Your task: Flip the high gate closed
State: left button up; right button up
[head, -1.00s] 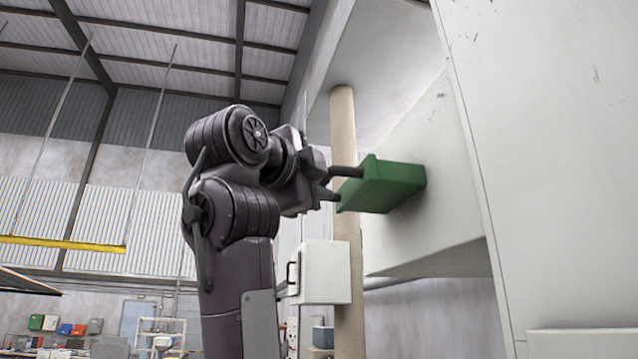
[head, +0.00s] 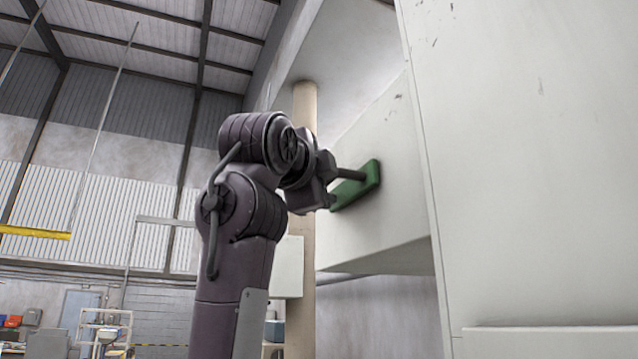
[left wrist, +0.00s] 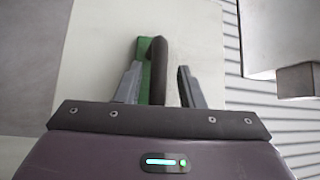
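The high gate is a green plate (head: 371,182) on the pale side wall of the machine. In the head view it looks nearly flat to that wall. A dark bar (head: 350,174) runs between it and my left gripper (head: 334,189). The green plate (left wrist: 143,50) shows as a narrow strip behind the left finger and bar. My right gripper is in neither view.
The pale machine wall (head: 385,215) is close beyond the gripper. A large white panel (head: 520,170) fills the right side. A round beige column (head: 304,115) and a pale box (head: 290,267) stand behind my arm. Open hall lies to the left.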

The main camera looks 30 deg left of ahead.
pick_arm(q)
jog(key=s+f+b, duration=0.1)
jog(key=s+b, duration=0.3)
jog(key=s, duration=0.3)
jog(key=shift+d+f+b, duration=0.2)
jog(key=shift+d+b, duration=0.15)
jog(key=shift+d, duration=0.1)
